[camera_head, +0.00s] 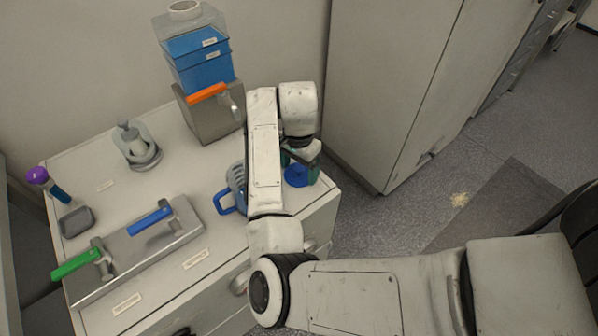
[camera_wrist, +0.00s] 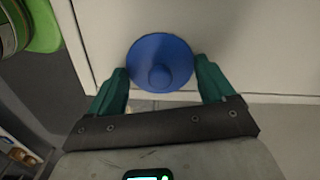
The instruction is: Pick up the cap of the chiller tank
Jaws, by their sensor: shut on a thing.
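A round blue cap (camera_wrist: 150,50) with a small central knob sits between the green fingertips of my gripper (camera_wrist: 162,72) in the wrist view. The fingers are shut on it, one at each side. In the head view the blue cap (camera_head: 296,178) and my gripper (camera_head: 300,168) show at the right end of the bench, partly hidden by my arm. A box with blue tanks (camera_head: 201,65) and a round white opening on top stands at the back of the bench. I cannot tell for sure that it is the chiller tank.
A tall cabinet (camera_head: 385,80) stands close at right.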

